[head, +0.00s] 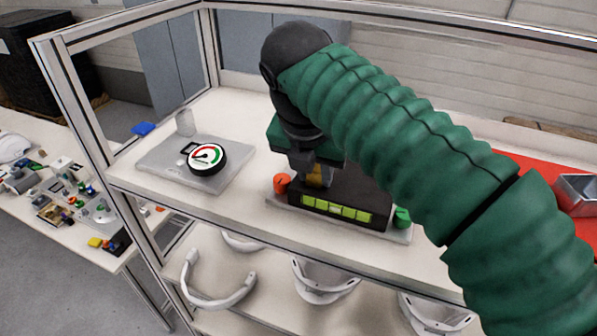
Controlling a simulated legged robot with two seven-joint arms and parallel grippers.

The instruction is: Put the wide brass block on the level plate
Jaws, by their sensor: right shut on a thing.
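My right gripper (317,177) points down over the black unit, shut on a brass-coloured block (317,176). Only a small part of the block shows between the fingers; its width is hard to tell. The black unit (372,204) has a row of yellow-green segments on its front and stands on a grey base with an orange knob (282,183) on the left and a green knob (402,217) on the right. This looks like the level plate. The block is at the unit's top, but I cannot tell whether it touches. My left gripper is not in view.
A grey plate (160,160) with a round dial gauge (206,158) lies on the shelf to the left, near a blue piece (143,128). A metal tray (577,194) sits on a red mat at the right. White helmet parts (325,280) lie on the shelf below. Frame posts border the shelf.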

